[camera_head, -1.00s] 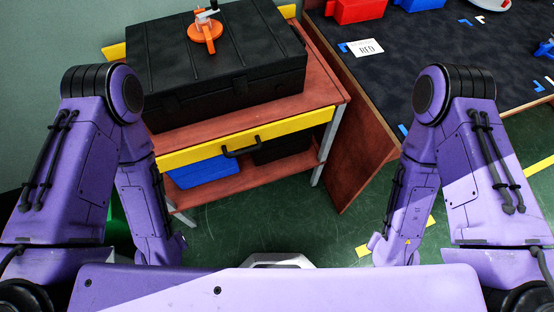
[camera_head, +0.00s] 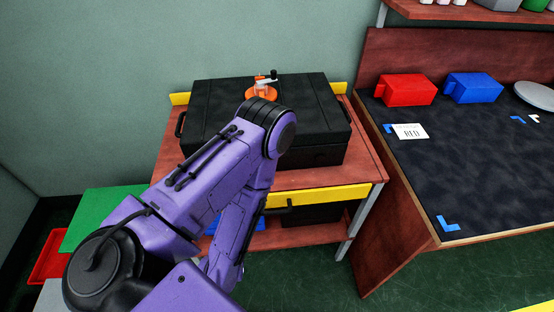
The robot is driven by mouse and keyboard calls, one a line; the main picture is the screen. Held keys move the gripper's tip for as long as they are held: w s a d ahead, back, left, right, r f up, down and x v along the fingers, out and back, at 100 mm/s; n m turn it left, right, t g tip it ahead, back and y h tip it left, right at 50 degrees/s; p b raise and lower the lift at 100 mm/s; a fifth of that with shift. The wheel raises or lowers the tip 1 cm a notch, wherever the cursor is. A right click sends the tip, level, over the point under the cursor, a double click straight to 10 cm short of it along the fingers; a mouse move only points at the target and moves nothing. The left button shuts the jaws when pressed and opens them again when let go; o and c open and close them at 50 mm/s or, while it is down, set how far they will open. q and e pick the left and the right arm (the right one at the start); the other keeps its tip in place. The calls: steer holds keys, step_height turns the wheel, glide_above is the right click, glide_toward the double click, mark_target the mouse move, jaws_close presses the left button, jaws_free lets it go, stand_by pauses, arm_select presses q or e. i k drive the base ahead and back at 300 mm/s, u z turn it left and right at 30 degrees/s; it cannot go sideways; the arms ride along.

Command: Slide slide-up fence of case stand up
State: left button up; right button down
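The case stand (camera_head: 362,165) is a red-brown wooden stand with a lower shelf and grey metal legs. A black case (camera_head: 315,120) lies on its top. The yellow fence (camera_head: 330,197) with a black handle runs along the front, below the top's edge. My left arm covers its left part. Yellow strips also show at the stand's back corners. My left arm hangs in front of the stand, and its gripper is out of sight at the lower edge. My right gripper is not in the picture.
An orange tool (camera_head: 262,93) sits on the case. A dark-topped workbench (camera_head: 470,180) stands close on the right, with a red bin (camera_head: 405,90) and a blue bin (camera_head: 473,87). Green (camera_head: 98,218) and red (camera_head: 48,258) containers are at the left. Green floor is free in front.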

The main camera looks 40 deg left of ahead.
mark_target(289, 199)
steer(key=k, duration=0.6)
steer(key=u, duration=0.8)
steer(key=i, duration=0.5)
steer(key=u, duration=0.05)
